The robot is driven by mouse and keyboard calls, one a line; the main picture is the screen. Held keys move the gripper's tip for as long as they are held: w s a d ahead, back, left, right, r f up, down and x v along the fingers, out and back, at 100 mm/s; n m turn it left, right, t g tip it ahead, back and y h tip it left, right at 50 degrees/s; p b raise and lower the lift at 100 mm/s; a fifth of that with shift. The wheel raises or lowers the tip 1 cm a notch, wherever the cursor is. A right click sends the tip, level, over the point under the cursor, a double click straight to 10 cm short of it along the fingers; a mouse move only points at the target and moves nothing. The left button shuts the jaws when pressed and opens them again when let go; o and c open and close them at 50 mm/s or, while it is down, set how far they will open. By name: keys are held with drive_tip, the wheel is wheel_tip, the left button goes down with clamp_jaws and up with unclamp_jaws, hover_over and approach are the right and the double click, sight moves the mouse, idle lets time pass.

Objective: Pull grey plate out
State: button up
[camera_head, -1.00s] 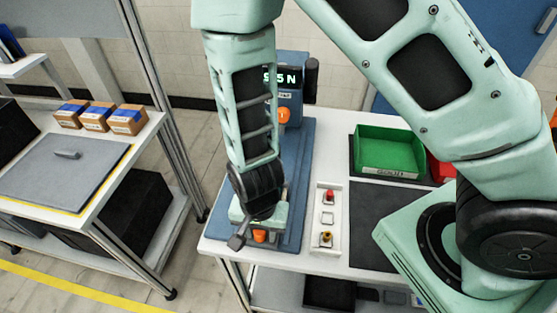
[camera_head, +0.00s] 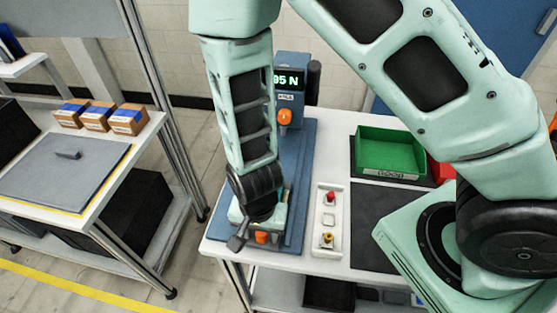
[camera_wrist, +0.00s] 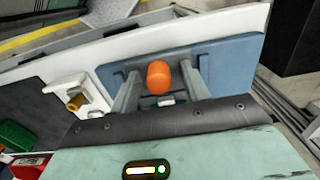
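My gripper (camera_wrist: 160,84) is low over the front end of the blue fixture base (camera_head: 299,170). In the wrist view its two fingers stand apart, on either side of an upright orange cylinder (camera_wrist: 159,77), with gaps to both. A small light-grey piece (camera_wrist: 166,100) shows between the fingers, close to the palm; I cannot tell whether it is part of the grey plate. The orange cylinder also shows under my wrist in the head view (camera_head: 262,237). My wrist and gripper hide much of the fixture's front. I cannot make out a grey plate held by the fingers.
The blue column's display (camera_head: 287,80) reads about 95 N, with an orange knob (camera_head: 285,117) below. A white button panel (camera_head: 328,220) stands right of the base. Beyond are a dark mat (camera_head: 375,215) and green bin (camera_head: 390,155). A side table (camera_head: 50,185) stands left.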

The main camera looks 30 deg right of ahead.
drive_tip(key=shift+r+p, duration=3.1)
drive_tip(key=shift+r, duration=0.4)
drive_tip(key=shift+a+b, duration=0.15)
drive_tip(key=shift+b, duration=0.2)
drive_tip(key=s+d+r+n+b, duration=0.3)
drive_tip(key=s+r+n+b, duration=0.4)
drive_tip(key=r+n+b, duration=0.4)
drive_tip(key=n+b, duration=0.2)
drive_tip(key=n, duration=0.2)
drive_tip(key=shift+s+d+y, duration=0.2)
drive_tip(key=shift+s+y, duration=0.05)
drive_tip(key=shift+y, duration=0.05)
